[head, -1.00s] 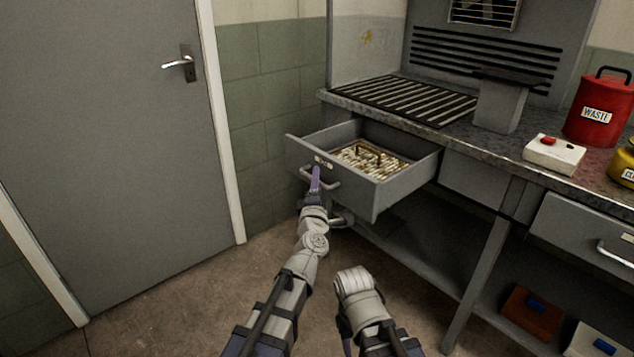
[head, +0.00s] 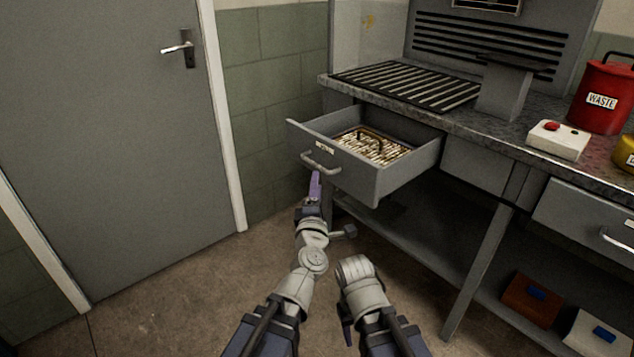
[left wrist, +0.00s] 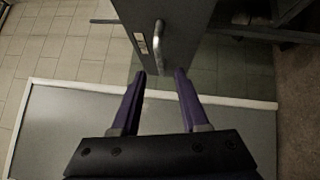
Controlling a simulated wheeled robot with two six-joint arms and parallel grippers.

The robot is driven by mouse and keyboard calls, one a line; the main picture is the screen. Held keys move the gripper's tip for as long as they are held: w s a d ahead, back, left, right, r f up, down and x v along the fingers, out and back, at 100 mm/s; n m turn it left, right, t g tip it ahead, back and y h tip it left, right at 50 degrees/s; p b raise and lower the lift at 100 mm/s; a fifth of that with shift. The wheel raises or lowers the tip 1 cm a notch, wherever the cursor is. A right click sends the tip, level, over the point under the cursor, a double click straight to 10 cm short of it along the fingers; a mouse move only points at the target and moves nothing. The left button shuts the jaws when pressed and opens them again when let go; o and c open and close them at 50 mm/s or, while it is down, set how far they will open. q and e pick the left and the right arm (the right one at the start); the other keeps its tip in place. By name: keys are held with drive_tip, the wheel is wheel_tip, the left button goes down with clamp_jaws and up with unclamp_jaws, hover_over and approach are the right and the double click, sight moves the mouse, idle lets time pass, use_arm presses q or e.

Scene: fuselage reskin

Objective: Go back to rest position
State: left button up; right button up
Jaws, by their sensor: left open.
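My left gripper (head: 315,186) is in front of the open drawer (head: 345,172), a little below its handle (head: 321,163). In the left wrist view its two purple fingers (left wrist: 160,74) are apart with nothing between them. The drawer handle (left wrist: 158,38) shows beyond the fingertips there, clear of them. The drawer is pulled out and holds a tray of many small pale pieces (head: 374,147). My right arm (head: 362,290) shows at the bottom middle; its gripper cannot be made out.
The workbench (head: 450,120) carries a slatted grille (head: 405,86), a white box with a red button (head: 558,140) and a red waste can (head: 603,97). Brown (head: 533,302) and white (head: 598,332) boxes are on the lower shelf. A grey door (head: 110,150) is at left. Floor before it is clear.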

use_arm(q)
drive_tip(key=s+d+f+m+g+h, duration=0.1)
drive_tip(key=s+f+m+g+h, duration=0.15)
drive_tip(key=f+m+g, duration=0.4)
drive_tip(key=s+d+f+m+g+h, duration=0.1)
drive_tip(key=s+f+m+g+h, duration=0.2)
drive_tip(key=f+m, duration=0.6)
drive_tip(key=s+a+f+m+g+y, duration=0.2)
drive_tip(key=s+a+f+g+y, duration=0.1)
drive_tip(key=s+a+f+g, duration=0.3)
drive_tip(key=s+a+f+m+g+y, duration=0.2)
drive_tip(key=s+a+f+g+y, duration=0.15)
drive_tip(key=s+a, duration=0.35)
drive_tip(key=s+d+m, duration=0.4)
drive_tip(key=s+d, duration=0.1)
drive_tip(key=d, duration=0.5)
wheel_tip(320, 180, up, 34)
drive_tip(key=p, duration=3.3)
drive_tip(key=shift+d+g+p, duration=0.2)
drive_tip(key=shift+g+p, duration=0.1)
drive_tip(key=shift+g, duration=0.1)
